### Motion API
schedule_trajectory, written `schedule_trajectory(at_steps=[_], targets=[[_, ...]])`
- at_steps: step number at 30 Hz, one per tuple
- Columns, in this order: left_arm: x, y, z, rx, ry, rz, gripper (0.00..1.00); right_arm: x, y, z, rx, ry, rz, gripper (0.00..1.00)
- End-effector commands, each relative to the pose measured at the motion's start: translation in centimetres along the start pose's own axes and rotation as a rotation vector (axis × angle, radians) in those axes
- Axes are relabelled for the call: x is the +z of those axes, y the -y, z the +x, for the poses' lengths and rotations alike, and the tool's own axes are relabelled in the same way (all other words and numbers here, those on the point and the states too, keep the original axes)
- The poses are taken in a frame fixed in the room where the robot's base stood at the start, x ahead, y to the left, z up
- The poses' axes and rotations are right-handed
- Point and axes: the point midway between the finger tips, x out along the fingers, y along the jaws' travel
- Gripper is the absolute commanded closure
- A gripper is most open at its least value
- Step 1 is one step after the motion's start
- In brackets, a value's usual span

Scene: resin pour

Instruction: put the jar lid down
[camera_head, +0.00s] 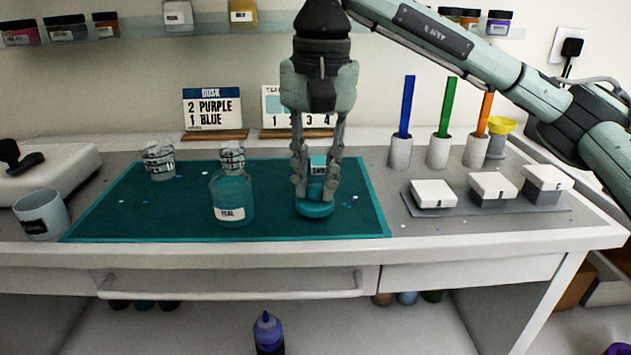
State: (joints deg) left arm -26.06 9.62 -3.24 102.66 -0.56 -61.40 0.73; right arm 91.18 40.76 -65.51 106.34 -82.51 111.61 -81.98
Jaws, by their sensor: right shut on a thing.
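My right gripper (316,188) comes down from above over the teal mat (120,215), with its fingers shut on the teal jar lid (315,209). The round lid shows at the fingertips, low over the mat's right part; I cannot tell whether it touches the mat. A teal piece with a small label (318,166) shows between the fingers, partly hidden by them. To the left stands a clear jar with teal contents and a white label (231,198). My left gripper is not in view.
A clear cup (158,160) stands on the mat's back left, and a grey cup (42,215) left of the mat. White lidded boxes (433,194) sit on a grey tray at right. Holders with coloured sticks (400,152) stand behind. The mat's front left is clear.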

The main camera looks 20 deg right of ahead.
Motion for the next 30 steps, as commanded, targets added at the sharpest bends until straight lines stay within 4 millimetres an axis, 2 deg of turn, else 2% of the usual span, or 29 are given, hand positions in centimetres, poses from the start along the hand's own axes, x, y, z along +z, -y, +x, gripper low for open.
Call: schedule_trajectory(at_steps=[3,14,15,19,20,30], targets=[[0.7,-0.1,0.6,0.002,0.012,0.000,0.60,0.0,-0.1,1.2,0.001,0.000,0.001,1.00],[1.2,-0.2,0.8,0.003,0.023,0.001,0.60,0.0,-0.1,1.5,0.000,0.000,0.001,1.00],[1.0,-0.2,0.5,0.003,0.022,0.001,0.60,0.0,-0.1,1.4,0.000,0.000,0.001,0.76],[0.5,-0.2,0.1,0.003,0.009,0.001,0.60,0.0,-0.1,1.4,0.000,0.000,0.001,0.60],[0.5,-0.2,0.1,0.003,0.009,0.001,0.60,0.0,-0.1,1.4,0.000,0.000,0.001,0.58],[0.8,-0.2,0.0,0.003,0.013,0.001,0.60,0.0,0.0,1.1,-0.001,0.000,0.001,0.58]])
